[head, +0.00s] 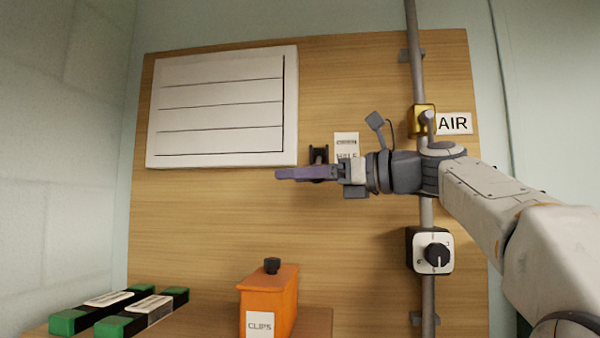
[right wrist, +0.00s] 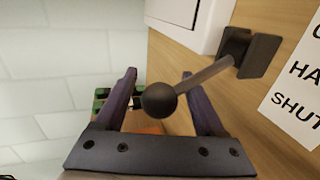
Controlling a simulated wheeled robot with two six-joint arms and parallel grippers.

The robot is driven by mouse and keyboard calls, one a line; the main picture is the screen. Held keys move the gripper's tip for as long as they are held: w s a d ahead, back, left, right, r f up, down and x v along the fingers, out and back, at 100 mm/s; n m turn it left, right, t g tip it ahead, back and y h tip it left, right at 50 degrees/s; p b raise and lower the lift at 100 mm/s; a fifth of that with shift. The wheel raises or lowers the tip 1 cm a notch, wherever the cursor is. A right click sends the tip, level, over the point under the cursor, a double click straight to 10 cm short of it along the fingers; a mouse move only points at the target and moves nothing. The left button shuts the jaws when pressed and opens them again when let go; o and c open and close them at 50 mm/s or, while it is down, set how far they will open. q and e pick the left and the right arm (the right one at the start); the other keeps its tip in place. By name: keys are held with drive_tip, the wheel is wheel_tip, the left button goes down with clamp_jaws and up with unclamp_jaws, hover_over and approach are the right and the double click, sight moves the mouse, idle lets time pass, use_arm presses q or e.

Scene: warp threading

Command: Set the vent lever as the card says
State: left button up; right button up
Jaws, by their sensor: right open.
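The vent lever has a black bracket (head: 318,153) on the wooden board, a grey rod and a black ball knob (right wrist: 160,100). In the head view my gripper hides most of it. My right gripper (head: 297,174) has purple fingers and reaches left in front of the lever. In the right wrist view it is open (right wrist: 160,75), with the knob between its spread fingers and apparent gaps on both sides. A white label (head: 346,141) beside the bracket is partly hidden; its cut-off lines show "HA" and "SHUT" in the right wrist view (right wrist: 298,92). My left gripper is not in view.
A white ruled panel (head: 220,105) hangs upper left, with no readable writing. A grey pipe (head: 429,290) carries a yellow fitting by an AIR sign (head: 455,123) and a black dial (head: 436,254). Below stand an orange CLIPS box (head: 267,297) and green-ended black blocks (head: 143,312).

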clamp_jaws()
drive_tip(key=shift+s+r, duration=0.1)
drive_tip(key=shift+r, duration=0.2)
idle(1.1)
